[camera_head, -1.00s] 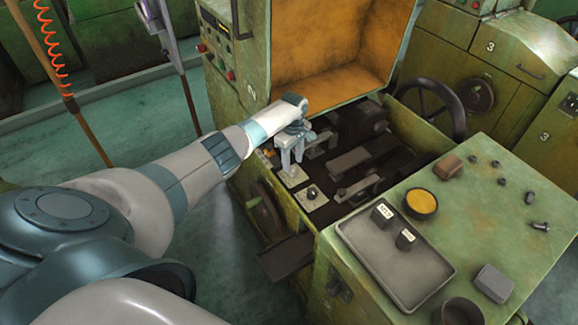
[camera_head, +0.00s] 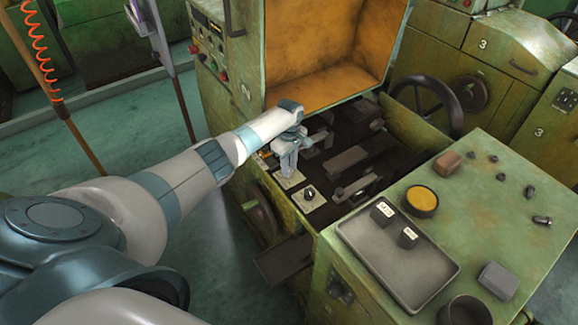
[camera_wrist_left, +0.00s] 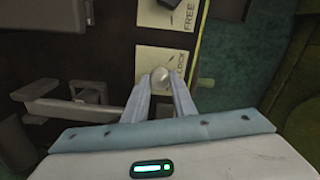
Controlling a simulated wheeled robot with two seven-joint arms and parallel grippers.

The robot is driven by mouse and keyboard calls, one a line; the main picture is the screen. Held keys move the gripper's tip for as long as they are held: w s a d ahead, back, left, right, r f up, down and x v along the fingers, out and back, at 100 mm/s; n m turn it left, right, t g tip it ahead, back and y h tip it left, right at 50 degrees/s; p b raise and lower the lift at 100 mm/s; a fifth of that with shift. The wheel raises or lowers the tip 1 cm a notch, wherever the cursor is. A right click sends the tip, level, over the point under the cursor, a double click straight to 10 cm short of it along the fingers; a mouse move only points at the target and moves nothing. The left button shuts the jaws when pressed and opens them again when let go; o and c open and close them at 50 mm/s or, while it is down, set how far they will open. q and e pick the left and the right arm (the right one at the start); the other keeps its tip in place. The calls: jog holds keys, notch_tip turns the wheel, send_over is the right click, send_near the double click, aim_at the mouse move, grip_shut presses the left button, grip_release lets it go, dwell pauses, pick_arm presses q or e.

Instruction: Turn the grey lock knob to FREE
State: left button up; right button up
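The grey lock knob (camera_wrist_left: 160,76) shows in the left wrist view as a pale rounded tip on a light plate (camera_wrist_left: 147,58) with the word LOCK beside it. A neighbouring plate (camera_head: 308,201) carries a dark knob (camera_head: 309,193). The word FREE shows by that plate in the wrist view. My right gripper is out of view.
The machine's orange-lined cover (camera_head: 320,50) stands open behind the plates. Dark bars and a lever lie right of the gripper. A green bench top (camera_head: 480,215) at right holds a grey tray (camera_head: 380,255), a yellow-topped tin (camera_head: 421,200) and small parts.

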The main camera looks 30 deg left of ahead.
pick_arm(q)
jog(key=shift+m, duration=0.5)
jog(key=m+p, duration=0.1)
jog(key=m, duration=0.2)
jog(key=shift+m, duration=0.3)
jog(key=m, duration=1.1)
jog(key=shift+m, duration=0.3)
jog(key=m, duration=0.6)
jog(key=shift+b, duration=0.35)
jog(key=o, duration=1)
jog(key=shift+w, duration=0.1)
jog(key=shift+o, duration=0.2)
